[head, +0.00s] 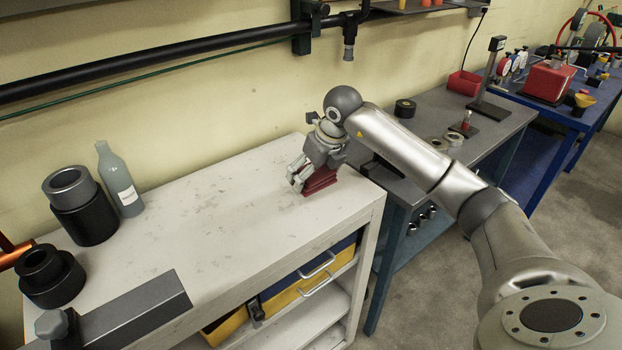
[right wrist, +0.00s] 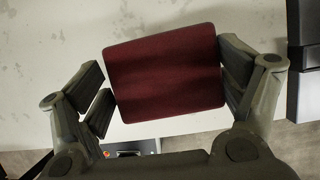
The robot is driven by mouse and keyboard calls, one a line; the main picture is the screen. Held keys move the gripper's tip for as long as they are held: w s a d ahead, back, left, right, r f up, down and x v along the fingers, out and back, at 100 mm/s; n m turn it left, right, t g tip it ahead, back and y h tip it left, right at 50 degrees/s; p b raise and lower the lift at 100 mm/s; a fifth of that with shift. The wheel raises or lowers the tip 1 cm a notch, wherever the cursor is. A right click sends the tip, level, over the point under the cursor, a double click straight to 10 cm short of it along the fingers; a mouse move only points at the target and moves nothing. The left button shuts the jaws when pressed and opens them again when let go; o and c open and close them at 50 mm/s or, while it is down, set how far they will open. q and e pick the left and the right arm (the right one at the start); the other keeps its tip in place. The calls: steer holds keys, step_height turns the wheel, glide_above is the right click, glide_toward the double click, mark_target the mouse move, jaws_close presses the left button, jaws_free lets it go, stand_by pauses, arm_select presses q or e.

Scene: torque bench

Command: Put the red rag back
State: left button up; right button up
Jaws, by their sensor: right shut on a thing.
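The red rag (head: 320,181) shows as a dark red folded block on the right end of the white bench top, under my right gripper (head: 298,180). In the right wrist view the rag (right wrist: 166,72) fills the space between the two fingers of my right gripper (right wrist: 165,85), which is shut on it. I cannot tell whether the rag touches the bench top or is held just above it. Part of the rag is hidden by the gripper in the head view. My left gripper is not in view.
The white bench (head: 215,225) is clear in the middle. A grey bottle (head: 120,182) and dark cylinders (head: 85,215) stand at its left. A grey table (head: 430,115) adjoins on the right, with a red bin (head: 464,83). A dark pipe (head: 180,50) runs along the wall.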

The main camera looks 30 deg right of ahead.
steer(key=shift+w+d+f, duration=0.1)
steer(key=shift+w+f, duration=0.4)
steer(key=shift+f, duration=0.1)
steer(key=f+p, duration=0.2)
steer(key=shift+w+f, duration=0.2)
steer(key=shift+f, duration=0.6)
steer(key=shift+f, duration=0.15)
steer(key=o, duration=0.8)
steer(key=shift+c, duration=0.2)
